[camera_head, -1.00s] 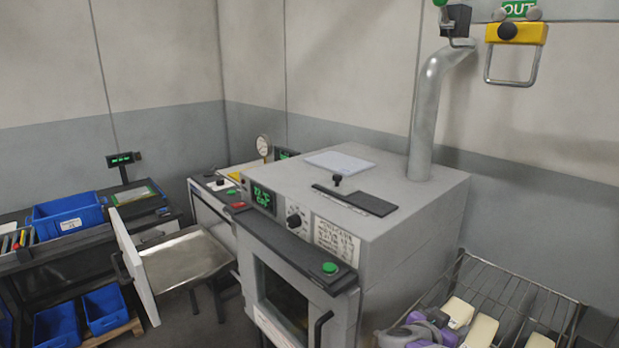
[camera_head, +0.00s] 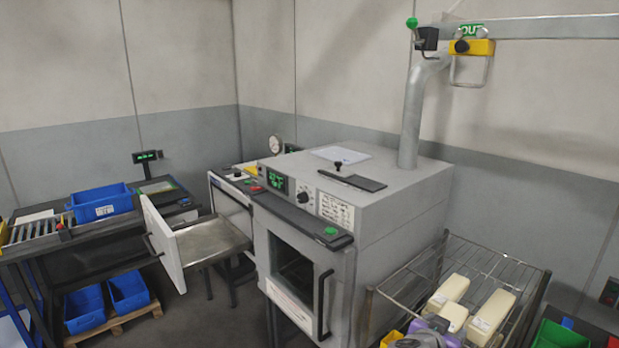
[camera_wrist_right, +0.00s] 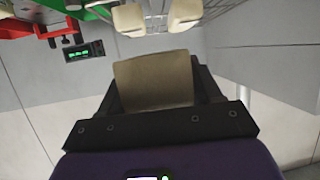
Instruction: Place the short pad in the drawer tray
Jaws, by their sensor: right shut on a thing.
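My right gripper (camera_wrist_right: 153,90) is shut on a short tan pad (camera_wrist_right: 153,82), seen in the right wrist view. In the head view the purple body of this gripper (camera_head: 428,333) shows at the bottom, over the near edge of the wire rack. A short cream block (camera_head: 454,316) shows right beside it; I cannot tell whether this is the held pad. The drawer tray (camera_head: 212,241) is a shallow metal tray with a white front panel (camera_head: 164,243). It stands pulled out, left of the grey oven, and looks empty. My left gripper is not in view.
The grey oven (camera_head: 385,213) stands between the rack and the drawer tray. The wire rack (camera_head: 520,277) holds longer cream pads (camera_head: 492,312). A bench with a blue bin (camera_head: 100,205) is at the left. A green bin (camera_head: 562,336) is at the bottom right.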

